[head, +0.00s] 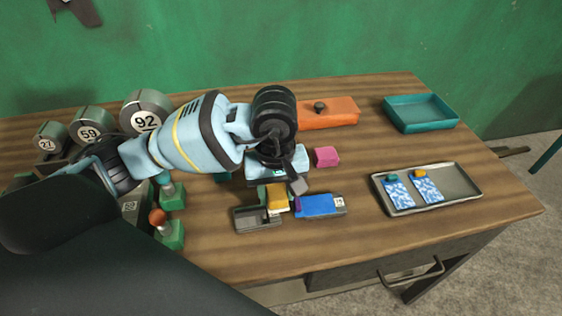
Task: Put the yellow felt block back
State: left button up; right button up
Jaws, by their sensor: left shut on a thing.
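The yellow felt block (277,200) shows just under my left gripper (283,186), near the middle of the table. My left gripper points down and is shut on the yellow block. The hand hides the upper part of the block and most of the grip. A green piece shows close beside the block, partly hidden. A small dark grey tray (257,222) lies just left of and in front of the block, and a blue box with a white label (321,206) lies just right of it. My right gripper is out of view.
A pink block (326,157) and an orange box with a dark knob (330,113) stand behind on the wooden table (380,238). A teal tray (421,113) is at the back right. Numbered round weights (146,111) stand left.

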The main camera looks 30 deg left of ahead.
pick_arm(q)
jog(key=w+a, duration=0.2)
jog(key=w, duration=0.2)
jog(key=w+a, duration=0.1)
jog(key=w, duration=0.3)
jog(key=w+a+f, duration=0.1)
jog(key=w+a, duration=0.1)
jog(key=w, duration=0.2)
jog(key=shift+a+f, duration=0.1)
jog(key=shift+a, duration=0.2)
jog(key=shift+w, duration=0.1)
jog(key=shift+w+a, duration=0.1)
jog(key=shift+w, duration=0.05)
jog(key=shift+f, duration=1.95)
jog(key=o, duration=0.9)
jog(key=shift+o, duration=0.2)
notch_tip(320, 180, up, 12)
jog(key=shift+r, duration=0.2)
